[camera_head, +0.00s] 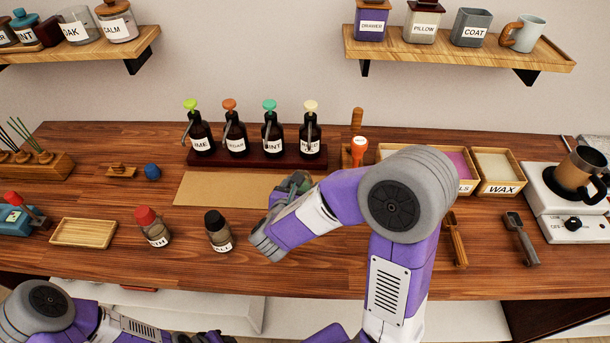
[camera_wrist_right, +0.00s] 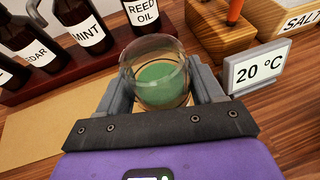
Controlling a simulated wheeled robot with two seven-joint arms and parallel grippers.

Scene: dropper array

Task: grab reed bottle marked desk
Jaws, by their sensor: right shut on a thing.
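My right gripper (camera_head: 292,188) is shut on a clear glass vessel (camera_wrist_right: 152,58) at the front edge of the dropper rack. The vessel has a rounded rim and green in its bottom, and a jaw stands on each side of it in the right wrist view. No label on it shows, so I cannot read a "desk" mark. In the head view my right arm and hand hide most of it. At the far left, reeds stand in a wooden block (camera_head: 38,165). My left gripper (camera_head: 208,338) shows only in part at the bottom edge.
Several dark dropper bottles, one labelled REED OIL (camera_wrist_right: 145,12), stand in a dark red rack (camera_head: 255,158). A 20 °C display (camera_wrist_right: 258,67) stands close to the right jaw. A brown mat (camera_head: 225,190) lies in front. Two shakers (camera_head: 153,228) stand nearer.

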